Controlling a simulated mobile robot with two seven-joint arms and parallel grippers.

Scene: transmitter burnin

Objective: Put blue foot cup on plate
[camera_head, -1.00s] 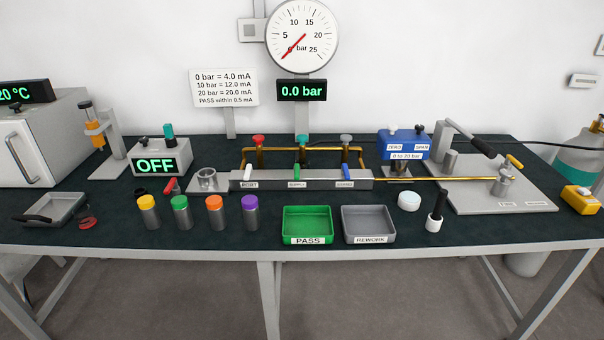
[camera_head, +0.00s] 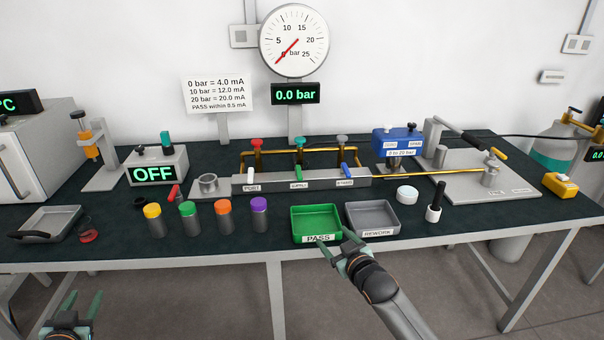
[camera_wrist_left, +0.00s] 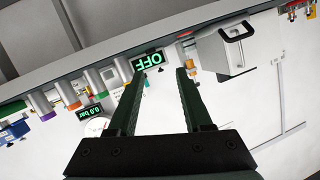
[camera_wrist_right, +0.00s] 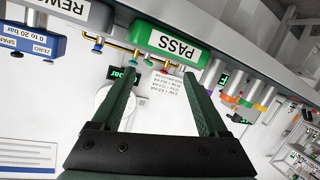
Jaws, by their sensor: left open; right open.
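No cup that is plainly blue shows; several grey cylinders have yellow (camera_head: 153,219), green (camera_head: 189,217), orange (camera_head: 224,214) and purple (camera_head: 259,214) tops. A blue box labelled 0 to 20 bar (camera_head: 397,143) stands on a grey foot at the back right. A grey plate (camera_head: 470,185) lies right of it, and a smaller grey plate with a round metal socket (camera_head: 208,184) lies left of centre. My left gripper (camera_head: 80,305) is open and empty, low at the front left, off the table. My right gripper (camera_head: 335,243) is open and empty at the green tray's front edge.
The green PASS tray (camera_head: 315,222) and grey REWORK tray (camera_head: 373,217) sit near the front edge. A pipe manifold (camera_head: 300,181) spans the middle. A white round cap (camera_head: 407,195) and a dark upright tool (camera_head: 436,202) stand right of the trays. The OFF box (camera_head: 155,168) is at left.

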